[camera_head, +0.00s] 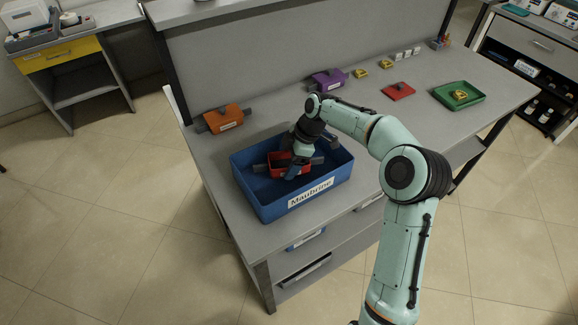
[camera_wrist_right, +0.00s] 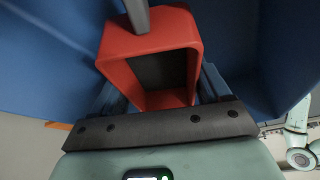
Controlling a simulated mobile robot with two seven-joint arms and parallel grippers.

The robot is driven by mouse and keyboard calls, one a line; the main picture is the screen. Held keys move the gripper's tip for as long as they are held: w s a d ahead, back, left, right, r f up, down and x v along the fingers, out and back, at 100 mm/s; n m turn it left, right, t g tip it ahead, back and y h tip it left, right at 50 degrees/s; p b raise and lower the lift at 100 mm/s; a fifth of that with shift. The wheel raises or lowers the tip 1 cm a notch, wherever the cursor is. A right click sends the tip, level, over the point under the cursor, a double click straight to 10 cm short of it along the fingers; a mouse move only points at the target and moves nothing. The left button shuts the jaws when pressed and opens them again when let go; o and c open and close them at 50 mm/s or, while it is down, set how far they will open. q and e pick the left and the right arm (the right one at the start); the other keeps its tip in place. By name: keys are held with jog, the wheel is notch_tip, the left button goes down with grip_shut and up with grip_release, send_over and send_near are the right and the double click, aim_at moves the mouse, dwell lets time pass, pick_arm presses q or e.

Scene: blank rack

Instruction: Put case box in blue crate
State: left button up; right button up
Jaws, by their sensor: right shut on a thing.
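The blue crate (camera_head: 256,197) stands on the near left part of the grey workbench, with a white label on its front wall. A red case box (camera_head: 275,160) with dark grey parts is inside the crate's walls; I cannot tell whether it touches the floor of the crate. My right gripper (camera_head: 297,163) reaches down into the crate and is shut on the red case box. In the right wrist view the red box (camera_wrist_right: 118,45) sits between the fingers (camera_wrist_right: 158,92), its hollow dark side facing the camera, with blue crate walls (camera_wrist_right: 45,60) around it. My left gripper is not in view.
An orange box (camera_head: 222,118) stands behind the crate, and a purple box (camera_head: 327,79) is further back. A red flat item (camera_head: 398,91) and a green tray (camera_head: 470,97) lie at right. Bench surface between crate and green tray is mostly clear below my arm.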

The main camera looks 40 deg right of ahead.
notch_tip(320, 180, down, 2)
jog(key=shift+f, duration=0.1)
jog(key=shift+f, duration=0.15)
jog(key=o, duration=1)
jog(key=shift+o, duration=0.2)
